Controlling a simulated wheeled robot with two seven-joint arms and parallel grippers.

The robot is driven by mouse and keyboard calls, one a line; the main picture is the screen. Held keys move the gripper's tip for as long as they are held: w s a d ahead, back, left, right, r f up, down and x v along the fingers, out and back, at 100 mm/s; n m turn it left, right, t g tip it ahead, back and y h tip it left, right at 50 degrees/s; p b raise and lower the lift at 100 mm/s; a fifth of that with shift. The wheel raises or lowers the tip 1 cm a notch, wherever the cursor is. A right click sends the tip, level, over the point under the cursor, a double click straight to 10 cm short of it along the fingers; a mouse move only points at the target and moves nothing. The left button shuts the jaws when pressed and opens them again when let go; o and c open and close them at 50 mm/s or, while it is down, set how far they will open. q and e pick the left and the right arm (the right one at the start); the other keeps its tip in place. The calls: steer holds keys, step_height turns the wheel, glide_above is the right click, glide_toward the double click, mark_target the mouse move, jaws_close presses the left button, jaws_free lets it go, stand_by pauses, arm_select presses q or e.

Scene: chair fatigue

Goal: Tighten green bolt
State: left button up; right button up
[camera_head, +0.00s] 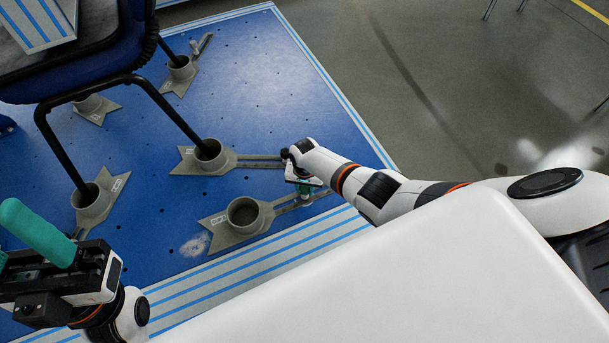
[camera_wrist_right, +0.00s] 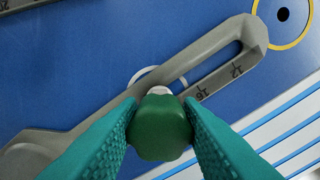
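The green bolt (camera_wrist_right: 160,128) stands in the slot of a grey slotted clamp arm (camera_wrist_right: 210,50) in the right wrist view. The teal fingertips of my right gripper (camera_wrist_right: 162,135) press against both sides of its head. A white collar shows just beyond the head. In the head view my right gripper (camera_head: 303,190) reaches down over the slotted arm of the front grey clamp (camera_head: 217,226), and the bolt is hidden there. My left gripper (camera_head: 22,245) is at the lower left, its teal fingers apart and empty, partly cut by the frame edge.
A blue chair (camera_head: 85,65) with black legs stands on the blue platform (camera_head: 255,90). Its legs sit in grey cup clamps (camera_head: 205,158). The front clamp's cup is empty. Striped platform edges run right and front; grey floor (camera_head: 440,80) lies beyond.

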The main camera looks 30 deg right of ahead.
steer(key=shift+c, duration=1)
steer(key=shift+m+p, duration=0.3)
steer(key=shift+m, duration=1.7)
steer(key=shift+s+m+p, duration=0.1)
steer(key=shift+m+p, duration=0.25)
steer(key=shift+m, duration=1.65)
steer(key=shift+d, duration=0.1)
steer(key=m, duration=0.3)
steer(key=shift+m, duration=0.6)
